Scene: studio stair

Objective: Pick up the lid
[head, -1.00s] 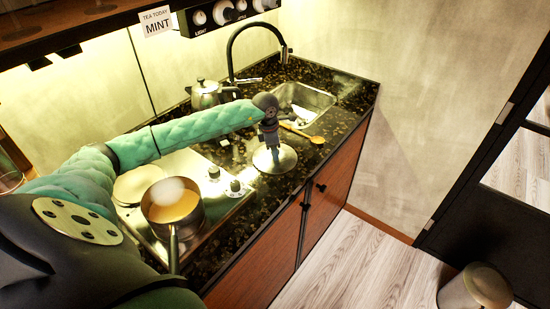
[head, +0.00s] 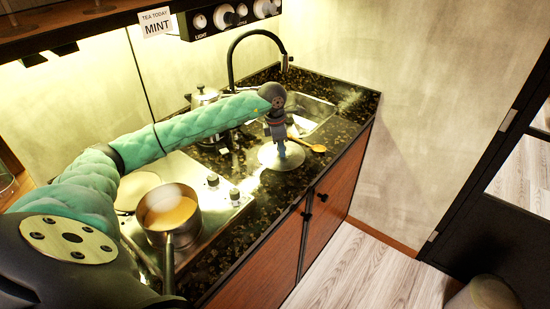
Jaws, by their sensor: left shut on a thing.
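The lid (head: 268,156) is a round, pale metallic disc over the dark speckled counter, to the right of the hob. My left gripper (head: 281,153) points down at the lid and is shut on it, near the lid's middle. The gripper hides the part of the lid that it grips. I cannot tell whether the lid touches the counter or is slightly above it. My right gripper is not in view.
A saucepan (head: 170,215) with yellowish liquid stands on the hob (head: 208,222), its handle towards me. A kettle (head: 204,97) stands behind my left arm. A wooden spoon (head: 318,148) lies by the sink (head: 318,108). Bare counter (head: 245,235) runs along the front edge.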

